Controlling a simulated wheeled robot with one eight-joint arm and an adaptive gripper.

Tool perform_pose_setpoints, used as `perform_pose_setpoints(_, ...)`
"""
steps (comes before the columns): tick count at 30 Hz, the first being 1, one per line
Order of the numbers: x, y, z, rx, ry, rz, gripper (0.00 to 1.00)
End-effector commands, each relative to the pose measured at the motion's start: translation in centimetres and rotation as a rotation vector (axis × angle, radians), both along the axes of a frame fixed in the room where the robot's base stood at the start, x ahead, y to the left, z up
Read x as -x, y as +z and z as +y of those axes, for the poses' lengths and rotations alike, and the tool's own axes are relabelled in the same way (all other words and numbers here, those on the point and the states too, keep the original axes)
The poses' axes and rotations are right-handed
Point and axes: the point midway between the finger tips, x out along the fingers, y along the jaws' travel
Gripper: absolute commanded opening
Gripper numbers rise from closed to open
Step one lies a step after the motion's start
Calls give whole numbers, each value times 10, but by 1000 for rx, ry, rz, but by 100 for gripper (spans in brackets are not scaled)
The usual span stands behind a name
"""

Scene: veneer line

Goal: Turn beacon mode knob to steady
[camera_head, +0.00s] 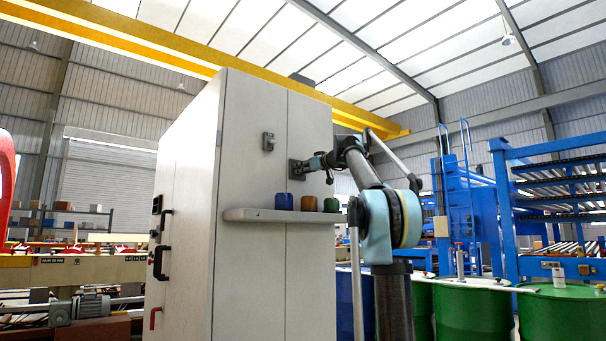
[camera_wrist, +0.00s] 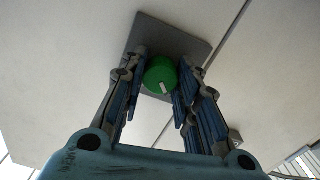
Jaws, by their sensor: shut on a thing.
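The beacon mode knob (camera_wrist: 161,73) is a round green knob with a short white mark near the lower edge of its face in the wrist view. It sits on a dark grey square plate (camera_wrist: 172,38) fixed to the pale cabinet. My gripper (camera_wrist: 162,76) is shut on the knob, with one finger on its left and one on its right. In the head view my gripper (camera_head: 308,165) reaches a small grey plate (camera_head: 296,169) on the cabinet face, and the knob is hidden there. No position labels are readable.
The tall pale cabinet (camera_head: 250,276) has a ledge (camera_head: 262,215) below my gripper, holding a blue container (camera_head: 284,201), a brown one (camera_head: 309,203) and a green one (camera_head: 331,205). A small grey device (camera_head: 268,141) is up left. Green drums (camera_head: 565,310) stand right.

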Motion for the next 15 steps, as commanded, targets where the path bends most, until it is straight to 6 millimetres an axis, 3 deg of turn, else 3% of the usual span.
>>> perform_pose_setpoints(15, -1, 0, -2, -273, -3, 199, 5)
